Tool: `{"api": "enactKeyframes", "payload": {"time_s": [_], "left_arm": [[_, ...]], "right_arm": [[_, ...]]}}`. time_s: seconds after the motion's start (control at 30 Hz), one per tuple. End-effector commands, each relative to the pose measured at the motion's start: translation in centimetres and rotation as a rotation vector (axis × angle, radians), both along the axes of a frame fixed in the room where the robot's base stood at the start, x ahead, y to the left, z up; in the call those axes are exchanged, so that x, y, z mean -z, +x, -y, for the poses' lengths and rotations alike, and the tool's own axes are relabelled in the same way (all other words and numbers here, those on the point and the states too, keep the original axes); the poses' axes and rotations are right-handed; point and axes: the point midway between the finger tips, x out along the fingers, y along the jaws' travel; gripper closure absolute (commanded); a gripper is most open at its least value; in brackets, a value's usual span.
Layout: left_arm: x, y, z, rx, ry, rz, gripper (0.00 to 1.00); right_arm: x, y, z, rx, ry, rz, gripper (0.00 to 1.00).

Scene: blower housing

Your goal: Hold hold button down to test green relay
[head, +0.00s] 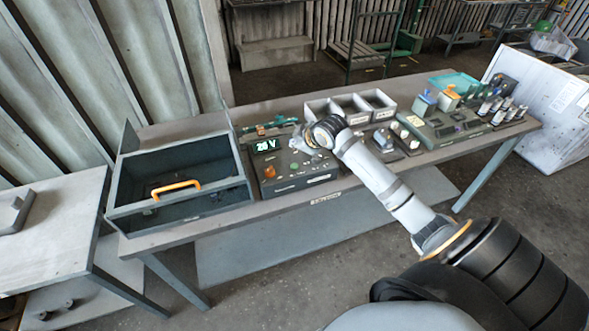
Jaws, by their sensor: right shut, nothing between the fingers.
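A dark test unit (290,184) stands on the long workbench, left of the middle. Its lit display (265,146) shows green characters that look like "28 V". An orange knob or button (269,171) sits at its front left, and small round controls are on its top. I cannot tell which control is the hold button. My right gripper (310,142) is shut and empty over the unit's back right part and hides some of it. I cannot tell whether it touches a control. No green relay can be made out clearly. My left gripper is out of view.
An open dark toolbox (228,190) with an orange handle (176,189) stands left of the unit. White divided bins (377,102) are behind my right arm. Blue and orange parts and several small cylinders (497,106) stand at the bench's right end. A white cabinet (545,115) is beyond.

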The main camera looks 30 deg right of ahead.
Motion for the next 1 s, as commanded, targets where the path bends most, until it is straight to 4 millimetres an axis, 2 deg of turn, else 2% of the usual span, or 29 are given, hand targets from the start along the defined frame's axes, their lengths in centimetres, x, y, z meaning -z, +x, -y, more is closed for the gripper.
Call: {"api": "enactKeyframes", "payload": {"time_s": [0.03, 0.3, 0.53, 1.0], "left_arm": [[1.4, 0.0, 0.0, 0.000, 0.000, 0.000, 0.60], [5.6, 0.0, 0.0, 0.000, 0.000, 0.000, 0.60], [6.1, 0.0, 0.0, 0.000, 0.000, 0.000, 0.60], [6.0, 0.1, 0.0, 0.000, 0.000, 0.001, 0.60]], "right_arm": [[1.4, 0.0, 0.0, 0.000, 0.000, 0.000, 1.00], [5.0, 0.0, 0.0, -0.001, -0.001, 0.001, 1.00], [6.8, 0.0, 0.0, 0.001, 0.001, 0.000, 1.00], [6.9, 0.0, 0.0, 0.000, 0.000, 0.000, 1.00]]}}
